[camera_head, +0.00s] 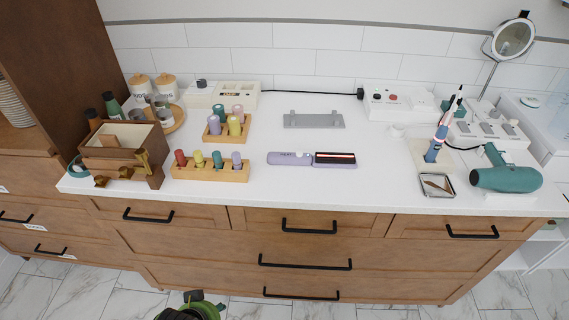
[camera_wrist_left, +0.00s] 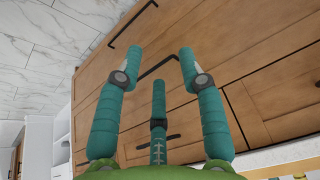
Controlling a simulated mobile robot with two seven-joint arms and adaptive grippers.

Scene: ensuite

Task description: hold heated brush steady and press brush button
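The heated brush (camera_head: 290,159) lies flat on the white counter near its front edge, in the middle of the head view. It has a lavender handle on the left and a dark section with a glowing orange line on the right. Its button is too small to make out. My left gripper (camera_wrist_left: 161,55) shows in the left wrist view with its teal fingers spread and nothing between them, in front of the wooden drawer fronts. The brush is not in that view. A green and black part of mine shows at the bottom of the head view, below the counter. My right gripper is not in view.
Left of the brush are a wooden rack of coloured rollers (camera_head: 211,173) and a wooden box (camera_head: 125,146). A grey holder (camera_head: 314,121) lies behind it. To the right are a small tray (camera_head: 436,186) and a teal hair dryer (camera_head: 507,173). Black drawer handles (camera_head: 309,226) protrude below.

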